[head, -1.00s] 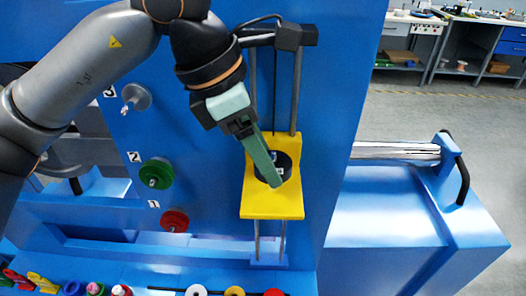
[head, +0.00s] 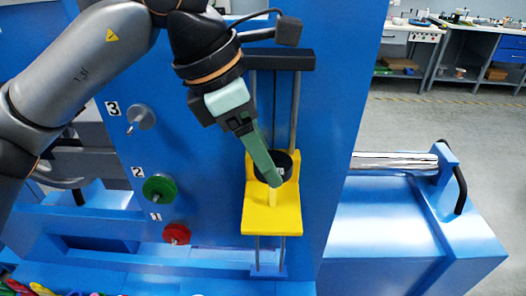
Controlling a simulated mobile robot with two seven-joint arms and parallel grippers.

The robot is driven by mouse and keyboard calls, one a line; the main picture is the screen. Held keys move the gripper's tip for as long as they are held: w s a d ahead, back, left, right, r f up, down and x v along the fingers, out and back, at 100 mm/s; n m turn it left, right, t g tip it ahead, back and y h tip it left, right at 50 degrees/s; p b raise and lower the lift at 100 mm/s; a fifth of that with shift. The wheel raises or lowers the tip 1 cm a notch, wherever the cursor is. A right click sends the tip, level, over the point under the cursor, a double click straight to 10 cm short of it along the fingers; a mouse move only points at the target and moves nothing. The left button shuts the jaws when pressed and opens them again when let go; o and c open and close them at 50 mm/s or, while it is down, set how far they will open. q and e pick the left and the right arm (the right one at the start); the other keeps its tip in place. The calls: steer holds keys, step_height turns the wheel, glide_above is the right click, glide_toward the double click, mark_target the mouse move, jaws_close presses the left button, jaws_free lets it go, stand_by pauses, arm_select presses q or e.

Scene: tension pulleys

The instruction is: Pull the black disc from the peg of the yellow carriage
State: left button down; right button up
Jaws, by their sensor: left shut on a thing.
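The yellow carriage (head: 286,218) sits on two vertical rods on the blue panel, right of the middle in the head view. The black disc (head: 287,163) shows in front of its upper part, partly covered by my gripper. A short yellow peg (head: 272,200) shows just below the fingertips. My left gripper (head: 270,176) reaches in from the upper left and is shut on the black disc. I cannot tell whether the disc is fully clear of the peg. My right gripper is not in view.
To the left on the panel are a green disc (head: 160,188), a red disc (head: 176,234) and a bare grey peg (head: 140,116), marked 2, 1 and 3. A dark crossbar (head: 292,60) spans above the carriage. Coloured parts lie at the bottom left.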

arm_select(q)
steer(key=shift+r, duration=0.1)
steer(key=shift+r, duration=0.85)
steer(key=shift+r, duration=0.1)
steer(key=shift+r, duration=1.9)
